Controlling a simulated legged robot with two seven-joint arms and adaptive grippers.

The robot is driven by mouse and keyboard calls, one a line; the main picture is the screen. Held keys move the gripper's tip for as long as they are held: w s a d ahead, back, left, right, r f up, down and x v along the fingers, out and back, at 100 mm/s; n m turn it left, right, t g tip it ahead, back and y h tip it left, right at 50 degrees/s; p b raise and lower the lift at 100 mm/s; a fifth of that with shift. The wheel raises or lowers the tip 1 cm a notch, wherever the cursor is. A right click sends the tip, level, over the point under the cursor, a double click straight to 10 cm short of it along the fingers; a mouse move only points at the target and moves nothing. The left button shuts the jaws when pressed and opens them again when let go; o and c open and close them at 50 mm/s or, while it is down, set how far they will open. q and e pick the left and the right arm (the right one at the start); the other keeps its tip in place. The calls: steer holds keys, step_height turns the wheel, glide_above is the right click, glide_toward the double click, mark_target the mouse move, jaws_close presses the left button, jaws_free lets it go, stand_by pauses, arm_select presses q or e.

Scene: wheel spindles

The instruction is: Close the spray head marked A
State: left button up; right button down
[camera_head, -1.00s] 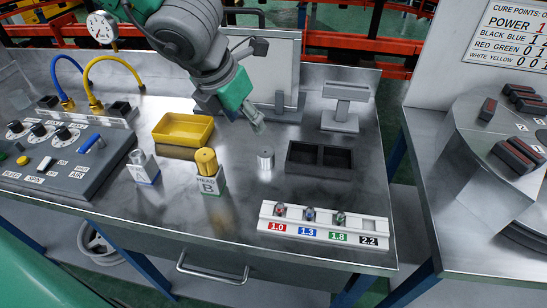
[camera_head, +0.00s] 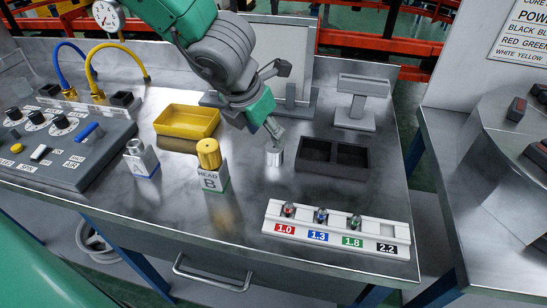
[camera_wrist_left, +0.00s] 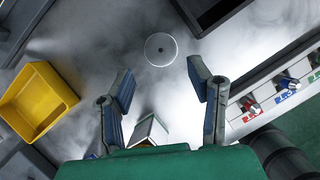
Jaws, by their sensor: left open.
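Spray head A (camera_head: 141,160) is a small silver block with a bare metal neck, standing upright behind the front edge of the table, left of centre. A plain silver cylinder (camera_head: 275,157) stands by itself on the table; its round top shows in the left wrist view (camera_wrist_left: 160,48). My left gripper (camera_head: 277,100) is open and empty above the cylinder. In the head view one fingertip appears just over the cylinder's top; in the wrist view the cylinder lies beyond the gap between the fingertips (camera_wrist_left: 161,72). My right gripper is not in view.
Spray head B (camera_head: 211,178) with a gold cap stands between A and the cylinder. A yellow tray (camera_head: 161,129) is behind it, a dark two-part tray (camera_head: 334,173) to the right, a white nozzle rack (camera_head: 335,238) in front. A control panel (camera_head: 75,165) is at left.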

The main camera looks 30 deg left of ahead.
mark_target(274, 147)
arm_select(q)
steer(key=shift+x, duration=0.95)
steer(key=shift+d+r, duration=0.1)
steer(key=shift+d, duration=0.25)
steer(key=shift+w, duration=0.1)
steer(key=b+x, duration=0.1)
steer(key=x, duration=0.2)
steer(key=a+b+x, duration=0.1)
steer(key=x, duration=0.1)
steer(key=shift+w+f+b, duration=0.1)
steer(key=shift+f+b, duration=0.15)
steer(key=shift+b, duration=0.05)
steer(key=shift+d+r, duration=0.1)
steer(key=shift+d, duration=0.1)
steer(key=c, duration=0.7)
